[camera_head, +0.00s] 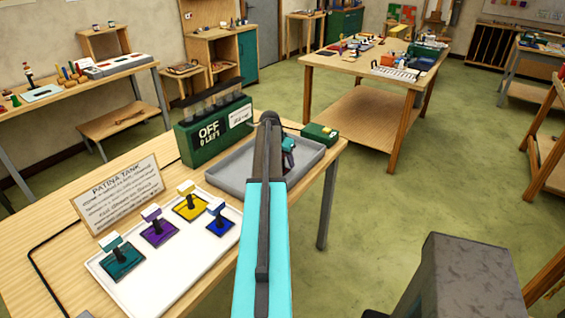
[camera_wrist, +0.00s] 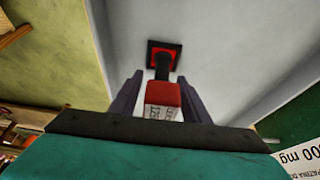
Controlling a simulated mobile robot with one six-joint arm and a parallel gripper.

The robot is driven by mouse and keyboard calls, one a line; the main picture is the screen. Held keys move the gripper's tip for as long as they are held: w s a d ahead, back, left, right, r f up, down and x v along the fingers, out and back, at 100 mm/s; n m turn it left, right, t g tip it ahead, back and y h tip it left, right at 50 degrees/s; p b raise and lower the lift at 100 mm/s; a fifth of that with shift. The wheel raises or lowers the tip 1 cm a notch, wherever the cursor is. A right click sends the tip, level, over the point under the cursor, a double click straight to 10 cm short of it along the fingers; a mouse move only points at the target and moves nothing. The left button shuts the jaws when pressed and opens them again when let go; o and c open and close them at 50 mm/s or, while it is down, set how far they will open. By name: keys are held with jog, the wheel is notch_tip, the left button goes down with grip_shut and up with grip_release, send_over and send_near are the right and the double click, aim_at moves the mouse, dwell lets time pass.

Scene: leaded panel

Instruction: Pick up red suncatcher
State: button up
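The red suncatcher (camera_wrist: 163,60) shows in the wrist view as a red square in a black frame. A dark stem joins it to a red block handle with a pale printed face. It appears to stand on a grey tray. My gripper (camera_wrist: 161,76) is around the handle, one dark finger on each side. A narrow gap shows at the left finger; the right finger looks very close to the block, and contact is unclear. In the head view my arm hides most of the gripper (camera_head: 288,150) and the suncatcher.
The grey tray (camera_head: 228,180) lies beside a green patina tank (camera_head: 213,130) reading OFF. A white tray (camera_head: 150,285) holds teal, purple, yellow and blue suncatchers. A sign (camera_head: 117,194) stands behind them. A small green box (camera_head: 320,134) sits at the table corner. Open floor lies right.

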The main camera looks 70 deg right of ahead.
jog(key=c, duration=0.9)
jog(key=shift+r, duration=0.1)
jog(key=shift+r+b, duration=1.75)
jog(key=shift+r, duration=3.15)
